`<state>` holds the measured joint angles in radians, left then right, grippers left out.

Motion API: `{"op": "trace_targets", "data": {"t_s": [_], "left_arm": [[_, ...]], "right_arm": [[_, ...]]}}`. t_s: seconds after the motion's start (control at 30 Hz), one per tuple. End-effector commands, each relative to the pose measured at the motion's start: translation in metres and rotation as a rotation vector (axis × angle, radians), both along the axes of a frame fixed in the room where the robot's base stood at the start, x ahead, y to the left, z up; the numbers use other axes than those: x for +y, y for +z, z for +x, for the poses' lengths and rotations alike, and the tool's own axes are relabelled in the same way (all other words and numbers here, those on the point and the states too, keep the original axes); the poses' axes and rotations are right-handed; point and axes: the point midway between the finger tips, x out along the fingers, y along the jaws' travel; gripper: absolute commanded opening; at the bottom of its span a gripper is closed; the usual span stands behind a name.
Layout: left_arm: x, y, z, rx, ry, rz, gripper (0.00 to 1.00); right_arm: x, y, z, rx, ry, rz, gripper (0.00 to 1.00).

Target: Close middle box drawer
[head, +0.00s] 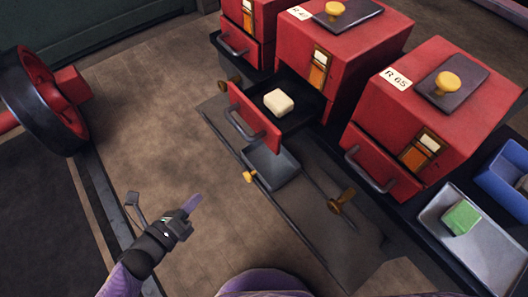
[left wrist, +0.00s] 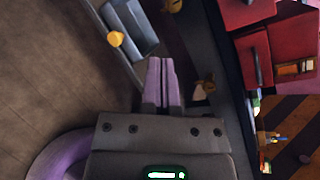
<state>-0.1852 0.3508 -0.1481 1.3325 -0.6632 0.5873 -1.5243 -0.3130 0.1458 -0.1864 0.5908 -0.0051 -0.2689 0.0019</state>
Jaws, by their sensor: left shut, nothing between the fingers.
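The middle red box (head: 345,47) has its drawer (head: 256,117) pulled out. The drawer's red front faces lower left and carries a dark bar handle (head: 238,126). A cream block (head: 278,102) lies inside the drawer. My left gripper (head: 194,203) is shut and empty, below and left of the drawer front and apart from it. Its closed fingers also show in the left wrist view (left wrist: 161,84), beside a grey tray with a yellow knob. My right gripper is in neither view.
Red boxes stand on both sides, the right one (head: 420,95) marked R 65, its drawer looking shut. A small grey tray (head: 272,168) with a yellow knob sits below the open drawer. A grey bin (head: 490,255) holds a green block (head: 460,217). A dark wheel (head: 38,105) stands left.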

Motion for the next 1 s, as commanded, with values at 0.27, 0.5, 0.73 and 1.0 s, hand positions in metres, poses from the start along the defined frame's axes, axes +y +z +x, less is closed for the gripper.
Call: {"op": "trace_targets", "data": {"t_s": [0.27,0.5,0.73,1.0], "left_arm": [[-0.049,0.069,0.005,-0.727,-0.451,0.452,0.00],[-0.082,0.071,0.029,-0.736,-0.452,0.455,0.00],[-0.123,0.070,0.059,-0.731,-0.451,0.452,0.00],[-0.155,0.069,0.083,-0.728,-0.449,0.454,0.00]], "right_arm": [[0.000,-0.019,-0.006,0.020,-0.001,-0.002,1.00],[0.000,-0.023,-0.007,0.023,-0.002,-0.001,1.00],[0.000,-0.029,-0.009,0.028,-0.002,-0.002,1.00],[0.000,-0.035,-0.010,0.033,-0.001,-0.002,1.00]]}}
